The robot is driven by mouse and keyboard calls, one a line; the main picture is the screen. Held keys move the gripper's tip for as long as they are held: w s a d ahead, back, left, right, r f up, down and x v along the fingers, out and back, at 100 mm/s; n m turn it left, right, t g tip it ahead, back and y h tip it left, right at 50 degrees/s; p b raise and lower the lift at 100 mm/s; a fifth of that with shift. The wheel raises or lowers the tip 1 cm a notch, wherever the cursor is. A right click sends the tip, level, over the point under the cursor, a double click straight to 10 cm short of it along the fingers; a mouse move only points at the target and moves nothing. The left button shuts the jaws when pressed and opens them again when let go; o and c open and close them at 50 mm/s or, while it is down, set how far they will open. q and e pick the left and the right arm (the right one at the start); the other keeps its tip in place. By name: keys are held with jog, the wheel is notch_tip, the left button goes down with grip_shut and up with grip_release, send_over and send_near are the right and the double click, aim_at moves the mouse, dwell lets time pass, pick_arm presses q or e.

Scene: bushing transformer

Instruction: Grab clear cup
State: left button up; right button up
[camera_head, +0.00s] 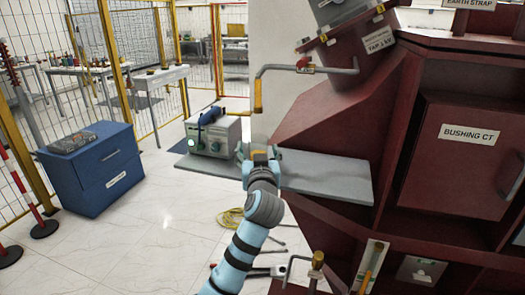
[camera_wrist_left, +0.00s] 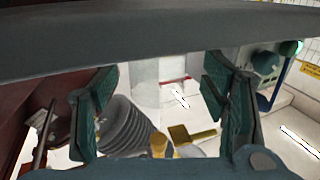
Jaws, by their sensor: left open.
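My left gripper (camera_head: 258,153) is at the grey shelf, just right of the box-shaped instrument. In the left wrist view its two dark green fingers (camera_wrist_left: 162,103) stand wide apart. A pale, see-through upright shape (camera_wrist_left: 145,82), apparently the clear cup, shows between the fingers in that view. Its edges are faint, and I cannot tell how far it is from the fingers; neither finger visibly touches it. In the head view I cannot make out the cup clearly; the gripper may hide it. My right gripper is not in view.
The grey shelf (camera_head: 325,179) joins the dark red transformer (camera_head: 465,140). The instrument (camera_head: 213,135) with a green light stands on its left end. A bent pipe with a yellow handle (camera_head: 258,96) hangs above the gripper. A blue cabinet (camera_head: 95,168) stands at left, with clear floor between.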

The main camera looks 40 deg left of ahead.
pick_arm(q)
jog(key=shift+w+a+f, duration=0.15)
jog(key=shift+w+f, duration=0.05)
jog(key=shift+w, duration=0.25)
jog(key=shift+w+a+f, duration=0.15)
jog(key=shift+w, duration=0.25)
jog(key=shift+s+r, duration=0.2)
jog(key=shift+s, duration=0.25)
jog(key=c, duration=1)
jog(key=shift+c, duration=1.1)
jog(key=shift+w, duration=0.15)
jog(key=shift+c, duration=0.6)
